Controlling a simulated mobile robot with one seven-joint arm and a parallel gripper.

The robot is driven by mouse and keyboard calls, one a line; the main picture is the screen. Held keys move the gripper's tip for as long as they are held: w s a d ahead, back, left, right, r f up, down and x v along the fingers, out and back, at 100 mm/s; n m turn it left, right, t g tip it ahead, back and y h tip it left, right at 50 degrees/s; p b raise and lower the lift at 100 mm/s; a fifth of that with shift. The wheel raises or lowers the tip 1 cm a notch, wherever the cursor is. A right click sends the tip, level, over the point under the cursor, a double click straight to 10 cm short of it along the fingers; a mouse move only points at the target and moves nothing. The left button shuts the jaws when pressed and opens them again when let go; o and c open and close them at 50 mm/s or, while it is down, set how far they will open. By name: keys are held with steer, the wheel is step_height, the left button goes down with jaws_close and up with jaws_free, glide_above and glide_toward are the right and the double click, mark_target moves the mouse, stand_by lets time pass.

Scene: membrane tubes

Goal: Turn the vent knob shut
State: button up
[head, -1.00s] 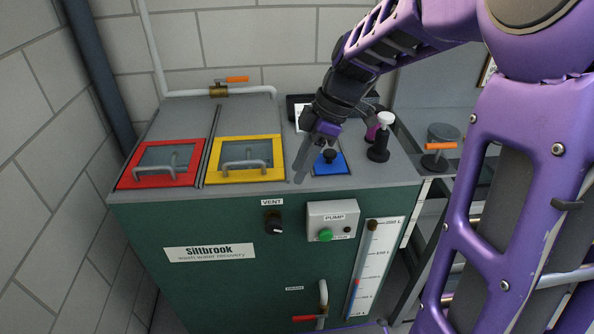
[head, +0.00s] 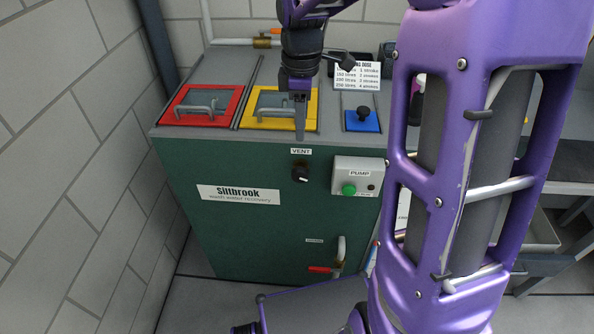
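The vent knob (head: 300,174) is a black round knob with a pale pointer mark. It sits on the green front of the cabinet, under the white VENT label (head: 301,152). My gripper (head: 300,132) points down above the knob and the label, in front of the yellow-framed hatch. It is apart from the knob in the picture. I see its fingers nearly edge-on, so I cannot tell whether they are open or shut. Nothing shows held in it.
A pump box (head: 358,176) with a green button is right of the knob. A red-handled drain valve (head: 322,269) is below. The red hatch (head: 200,105), yellow hatch (head: 252,122) and blue hatch (head: 361,121) are on top. My arm hides the right side.

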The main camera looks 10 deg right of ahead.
mark_target(300, 169)
step_height(300, 169, down, 14)
steer(key=shift+r+b, duration=0.1)
steer(key=shift+b, duration=1.15)
jaws_close()
